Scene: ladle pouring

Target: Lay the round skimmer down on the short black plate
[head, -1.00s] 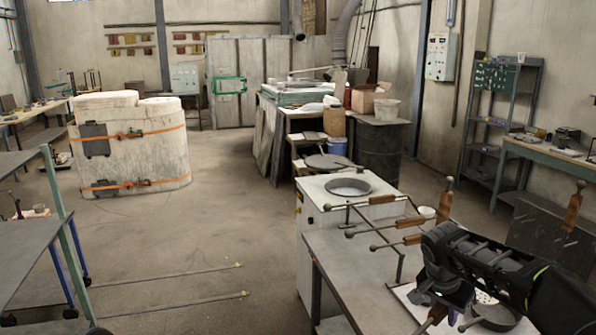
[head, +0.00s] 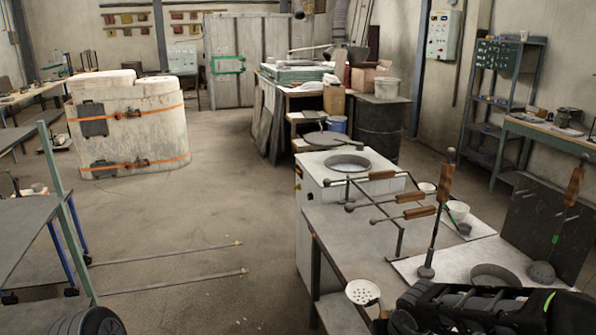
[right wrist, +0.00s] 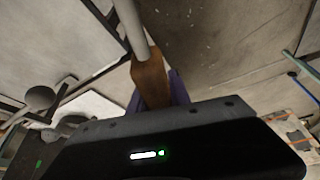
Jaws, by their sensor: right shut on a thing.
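The round skimmer (head: 363,292), a pale perforated disc, is low in the head view, at the left edge of the grey table. In the right wrist view its wooden handle (right wrist: 150,82) runs between the purple fingers of my right gripper (right wrist: 156,90), which is shut on it. In the head view my right gripper (head: 384,318) is partly cut off by the bottom edge. The skimmer's disc is outside the wrist view. A dark flat top (head: 35,238) stands at the far left; I cannot tell whether it is the short black plate. My left gripper is not in view.
Several wooden-handled ladles (head: 412,212) rest across a metal rack on the grey table (head: 345,238). A dark panel (head: 550,215) stands behind. Open floor lies left of the table.

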